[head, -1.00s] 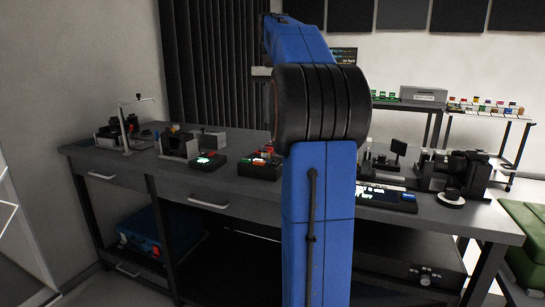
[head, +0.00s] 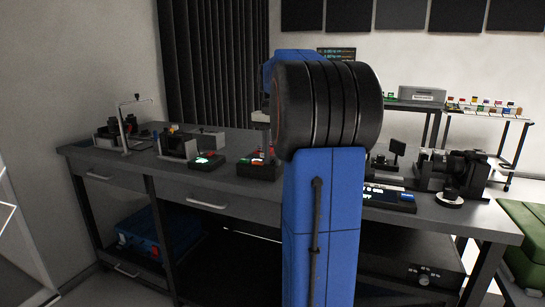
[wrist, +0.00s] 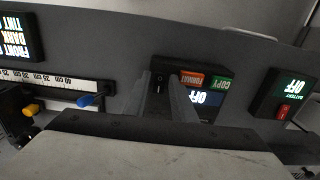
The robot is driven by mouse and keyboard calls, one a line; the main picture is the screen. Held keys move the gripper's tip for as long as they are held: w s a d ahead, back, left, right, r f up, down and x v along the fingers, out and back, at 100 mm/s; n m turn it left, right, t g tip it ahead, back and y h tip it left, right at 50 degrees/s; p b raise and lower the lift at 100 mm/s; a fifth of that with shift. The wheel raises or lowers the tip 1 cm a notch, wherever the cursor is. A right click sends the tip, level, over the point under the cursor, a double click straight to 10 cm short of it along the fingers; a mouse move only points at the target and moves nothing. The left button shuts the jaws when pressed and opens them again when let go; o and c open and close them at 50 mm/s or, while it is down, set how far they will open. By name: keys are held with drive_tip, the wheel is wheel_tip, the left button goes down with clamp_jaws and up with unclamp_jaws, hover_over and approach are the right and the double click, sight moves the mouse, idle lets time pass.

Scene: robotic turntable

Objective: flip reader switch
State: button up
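The reader (wrist: 212,98) is a black box with an orange FORMAT key, a green COPY key and a lit OFF display in the wrist view. A small dark switch (wrist: 159,80) with a pale mark shows at its left end, between my fingertips. My gripper (wrist: 160,78) points down at that end, its two grey fingers apart by a narrow gap. Whether a finger touches the switch cannot be told. In the head view the reader (head: 258,172) is on the bench, with my gripper (head: 262,148) just above it; my arm hides part of this.
Another black box (wrist: 284,97) with an OFF display and a red switch stands to the right in the wrist view. A ruler rail (wrist: 60,83) with a blue knob (wrist: 88,100) is at left. The grey bench (head: 235,142) holds more devices.

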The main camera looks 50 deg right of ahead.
clamp_jaws()
drive_tip(key=shift+w+d+g+y, duration=0.15)
drive_tip(key=shift+d+g+y, duration=0.25)
drive_tip(key=shift+y, duration=0.4)
drive_tip(key=shift+w+d+g+y, duration=0.15)
drive_tip(key=shift+g+y, duration=0.25)
drive_tip(key=shift+y, duration=0.7)
unclamp_jaws()
